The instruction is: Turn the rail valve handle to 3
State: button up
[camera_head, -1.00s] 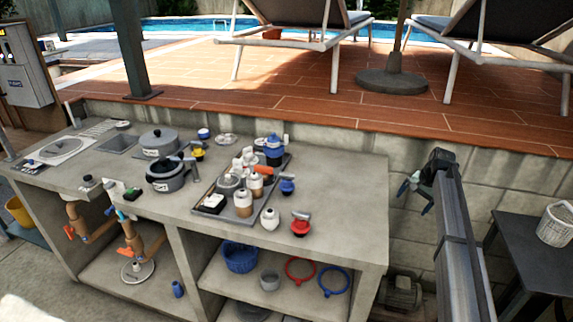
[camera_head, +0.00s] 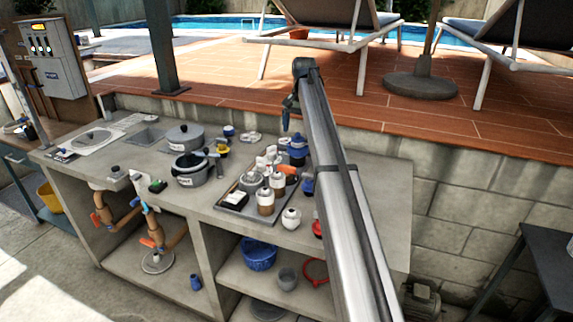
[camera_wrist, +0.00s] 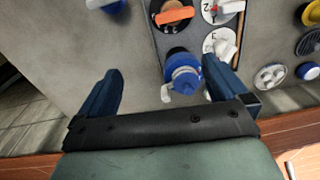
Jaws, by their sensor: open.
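My gripper (camera_head: 290,108) hangs at the far end of my arm, above the back right part of the concrete counter. In the wrist view my gripper (camera_wrist: 162,68) is open, with its two blue fingers wide apart and nothing between them held. A blue round-bodied thing with a white lever (camera_wrist: 183,72) shows between and beyond the fingers. Past it, on a grey tray, are an orange handle (camera_wrist: 173,15) and white handles on marked white discs (camera_wrist: 222,45). The orange handle also shows in the head view (camera_head: 291,171). I cannot tell which of these is the rail valve handle.
The tray (camera_head: 232,209) on the counter (camera_head: 385,200) is crowded with jars and fittings. A pot (camera_head: 190,172) stands to its left. A red-topped piece (camera_head: 317,228) is partly hidden by my arm. Chair legs stand on the raised terrace behind.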

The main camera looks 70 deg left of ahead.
send_over(286, 167)
jog(key=shift+n+h, duration=0.3)
notch_tip(286, 167, down, 14)
jog(key=shift+w+a+f, duration=0.1)
jog(key=shift+w+a, duration=0.05)
jog(key=shift+c, duration=0.2)
jog(key=c, duration=1)
